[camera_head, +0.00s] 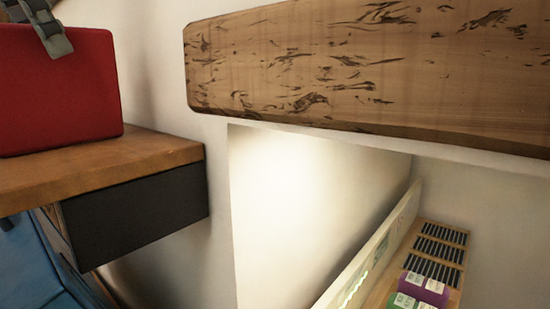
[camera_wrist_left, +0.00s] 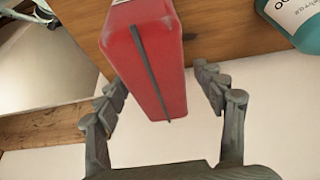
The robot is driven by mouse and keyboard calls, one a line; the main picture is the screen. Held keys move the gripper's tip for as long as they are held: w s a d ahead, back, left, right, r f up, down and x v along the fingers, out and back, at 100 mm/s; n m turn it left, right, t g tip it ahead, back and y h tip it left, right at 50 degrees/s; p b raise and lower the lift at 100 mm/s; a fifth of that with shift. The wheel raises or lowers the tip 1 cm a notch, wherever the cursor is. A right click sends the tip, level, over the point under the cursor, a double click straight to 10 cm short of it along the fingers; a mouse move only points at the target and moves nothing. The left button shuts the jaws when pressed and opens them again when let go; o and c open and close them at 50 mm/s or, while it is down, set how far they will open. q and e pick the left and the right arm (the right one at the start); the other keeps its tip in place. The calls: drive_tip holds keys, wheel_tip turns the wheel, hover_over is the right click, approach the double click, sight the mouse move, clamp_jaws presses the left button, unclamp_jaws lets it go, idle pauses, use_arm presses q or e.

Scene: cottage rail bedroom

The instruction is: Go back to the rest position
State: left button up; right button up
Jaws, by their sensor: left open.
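My left gripper (camera_head: 42,24) shows at the top left of the head view, just over the upper edge of a red box-like object (camera_head: 58,92). The red object stands on a wooden shelf (camera_head: 105,162). In the left wrist view my left gripper (camera_wrist_left: 160,78) is open, with one finger on each side of the red object (camera_wrist_left: 147,60). The fingers look apart from its sides; I cannot tell whether either touches it. My right gripper is in neither view.
A dark drawer box (camera_head: 140,213) hangs under the shelf. A thick wooden beam (camera_head: 370,65) crosses the upper right. Purple and green containers (camera_head: 424,288) stand low at the right. A teal bottle (camera_wrist_left: 302,22) is near the red object.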

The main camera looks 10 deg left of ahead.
use_arm(q)
drive_tip(key=shift+s+d+r, duration=0.1)
drive_tip(key=shift+r, duration=1.15)
drive_tip(key=shift+f, duration=0.1)
